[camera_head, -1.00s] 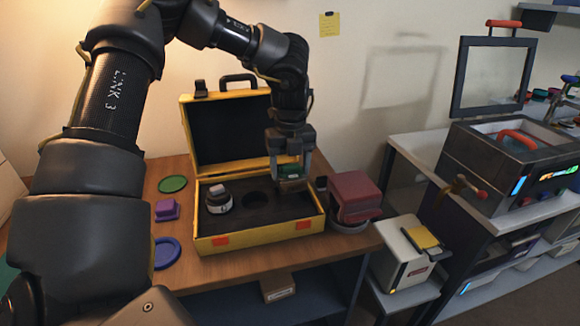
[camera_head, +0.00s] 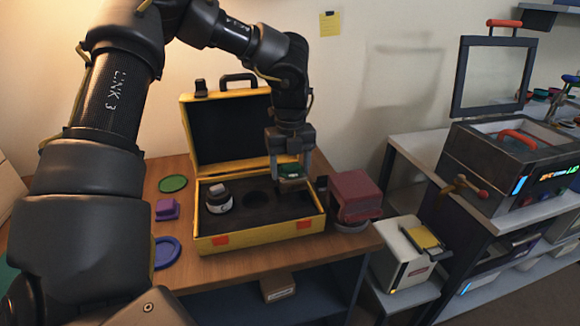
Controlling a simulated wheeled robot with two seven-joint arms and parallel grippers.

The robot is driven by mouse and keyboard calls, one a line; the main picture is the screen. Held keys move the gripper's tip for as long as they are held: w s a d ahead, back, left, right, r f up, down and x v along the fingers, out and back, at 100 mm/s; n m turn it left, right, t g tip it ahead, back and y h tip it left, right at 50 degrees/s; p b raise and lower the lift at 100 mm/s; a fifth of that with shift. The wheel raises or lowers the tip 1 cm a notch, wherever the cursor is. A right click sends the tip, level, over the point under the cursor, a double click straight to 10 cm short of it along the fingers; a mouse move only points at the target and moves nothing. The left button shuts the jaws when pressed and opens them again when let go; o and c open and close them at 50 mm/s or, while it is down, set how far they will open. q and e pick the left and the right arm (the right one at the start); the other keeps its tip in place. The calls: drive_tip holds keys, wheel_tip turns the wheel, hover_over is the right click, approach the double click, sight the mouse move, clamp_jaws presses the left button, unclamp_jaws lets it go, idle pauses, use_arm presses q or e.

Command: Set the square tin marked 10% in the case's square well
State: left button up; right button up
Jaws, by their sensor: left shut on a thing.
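The yellow case (camera_head: 262,240) stands open on the wooden table, its lid raised at the back and a dark insert inside. A round well (camera_head: 257,198) shows empty in the middle of the insert. My left gripper (camera_head: 290,180) points down over the right part of the insert. It is shut on a small tin (camera_head: 290,171) with a green top. No 10% mark can be read at this size. The square well is not clearly seen; the gripper and tin cover that area, and I cannot tell whether the tin touches the insert. My right gripper is not in view.
A round dark and white piece (camera_head: 219,201) sits in the case's left part. A maroon block-shaped device (camera_head: 354,194) stands close to the case's right side. Purple block (camera_head: 166,209), green disc (camera_head: 173,184) and blue ring (camera_head: 166,252) lie to the left.

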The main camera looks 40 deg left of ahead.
use_arm(q)
drive_tip(key=shift+f, duration=0.2)
drive_tip(key=shift+f+b, duration=0.35)
drive_tip(key=shift+b, duration=0.1)
drive_tip(key=shift+f+b, duration=1.75)
drive_tip(key=shift+f, duration=0.25)
drive_tip(key=o, duration=1.1)
drive_tip(key=shift+c, duration=0.2)
drive_tip(key=shift+r, duration=0.1)
drive_tip(key=shift+c, duration=0.5)
drive_tip(key=shift+o, duration=0.2)
drive_tip(key=shift+w+r, duration=0.1)
drive_tip(key=shift+r, duration=0.05)
